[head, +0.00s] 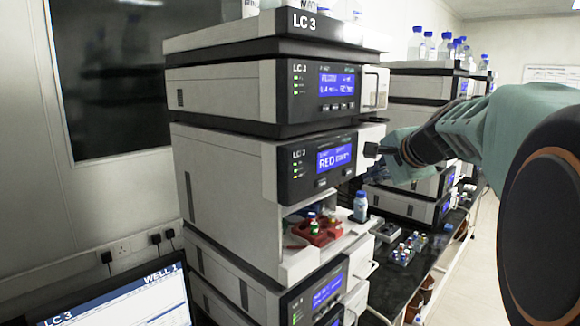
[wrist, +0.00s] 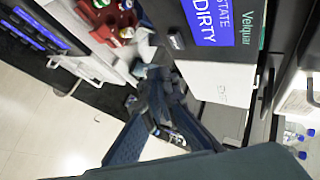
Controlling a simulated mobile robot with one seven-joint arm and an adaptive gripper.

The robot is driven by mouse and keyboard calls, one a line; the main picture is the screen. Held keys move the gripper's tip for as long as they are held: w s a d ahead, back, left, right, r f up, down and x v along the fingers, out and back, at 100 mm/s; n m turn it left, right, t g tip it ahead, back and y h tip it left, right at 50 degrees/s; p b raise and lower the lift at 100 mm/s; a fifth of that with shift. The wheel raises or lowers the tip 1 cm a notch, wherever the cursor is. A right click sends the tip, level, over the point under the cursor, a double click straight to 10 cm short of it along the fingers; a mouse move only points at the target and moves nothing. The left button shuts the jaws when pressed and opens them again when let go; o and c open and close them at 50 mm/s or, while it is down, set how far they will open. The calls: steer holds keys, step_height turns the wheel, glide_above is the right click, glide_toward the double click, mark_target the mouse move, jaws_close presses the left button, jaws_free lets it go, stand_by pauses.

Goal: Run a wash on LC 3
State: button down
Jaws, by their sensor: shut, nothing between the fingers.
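The LC 3 stack (head: 219,145) stands left of centre in the head view, several white and black modules high, with lit blue screens. One module's screen (head: 333,157) sits above an open bay. My gripper (head: 376,151) is shut and empty, just right of that module's front; I cannot tell whether it touches it. In the wrist view, my gripper's dark fingers (wrist: 148,75) point up beside a module front. A blue screen (wrist: 210,22) there reads "STATE DIRTY", with a small dark button (wrist: 175,42) below it.
A monitor (head: 120,303) showing LC 3 and WELL 1 is at lower left. More stacks (head: 425,85) with bottles stand behind. Small bottles (head: 404,250) stand on the dark bench.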

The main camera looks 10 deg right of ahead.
mark_target(348, 172)
steer(key=shift+w+a, duration=0.7)
steer(key=shift+w, duration=0.25)
steer(key=shift+w+a, duration=0.1)
stand_by(0.8)
steer(key=shift+w+a, duration=0.15)
steer(key=shift+w, duration=0.05)
steer(key=shift+w+a+p, duration=0.25)
steer(key=shift+w+p, duration=0.1)
stand_by(0.9)
steer(key=shift+s, duration=0.1)
steer(key=shift+s+d+b, duration=0.4)
steer(key=shift+s+d, duration=0.1)
steer(key=shift+s, duration=0.1)
